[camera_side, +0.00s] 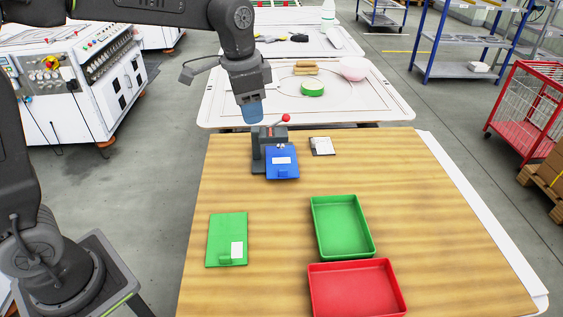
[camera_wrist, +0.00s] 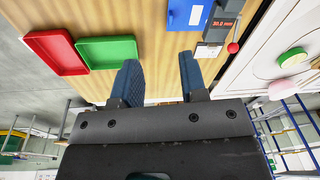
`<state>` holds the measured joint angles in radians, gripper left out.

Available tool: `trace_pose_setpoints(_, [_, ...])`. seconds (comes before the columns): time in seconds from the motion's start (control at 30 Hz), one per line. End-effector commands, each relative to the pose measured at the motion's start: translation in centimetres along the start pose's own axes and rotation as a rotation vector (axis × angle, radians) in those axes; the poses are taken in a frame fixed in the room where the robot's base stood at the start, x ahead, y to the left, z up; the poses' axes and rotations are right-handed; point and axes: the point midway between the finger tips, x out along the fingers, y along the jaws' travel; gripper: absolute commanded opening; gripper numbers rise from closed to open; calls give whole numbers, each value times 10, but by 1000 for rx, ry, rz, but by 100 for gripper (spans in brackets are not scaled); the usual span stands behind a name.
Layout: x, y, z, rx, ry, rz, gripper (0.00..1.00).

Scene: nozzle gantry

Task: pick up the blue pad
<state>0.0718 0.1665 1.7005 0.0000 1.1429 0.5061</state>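The blue pad (camera_side: 284,172) has a white label and sits at the front of a dark grey device (camera_side: 257,160) with a red-knobbed lever; I cannot tell whether the device holds it or it only lies against it. The pad also shows at the top of the wrist view (camera_wrist: 180,18), beside the device with its red "30.0 mm" display (camera_wrist: 222,24). My gripper (camera_side: 253,116) is above the table's far edge, apart from the pad and near the device in the side view. In the wrist view its two blue fingers (camera_wrist: 158,62) stand apart with nothing between them.
A green pad (camera_side: 226,242) lies at the table's left. A green tray (camera_side: 318,226) and a red tray (camera_side: 314,290) are at front right, both empty. A small whitish item (camera_side: 322,146) lies right of the device. The wooden table (camera_side: 420,200) is bare at the right.

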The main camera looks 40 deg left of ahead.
Motion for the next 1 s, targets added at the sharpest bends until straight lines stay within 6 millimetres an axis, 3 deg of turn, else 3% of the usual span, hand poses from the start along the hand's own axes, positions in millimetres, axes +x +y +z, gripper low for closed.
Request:
trace_pose_setpoints(0.1, [31, -10, -30, 94, -55, 35, 39])
trace_pose_setpoints(0.3, [62, -18, -56, 192, -100, 69, 39])
trace_pose_setpoints(0.47, [77, -18, -60, 212, -111, 78, 39])
trace_pose_setpoints(0.8, [137, -15, -52, 210, -111, 78, 39])
trace_pose_setpoints(1.0, [153, -14, -50, 209, -109, 77, 39])
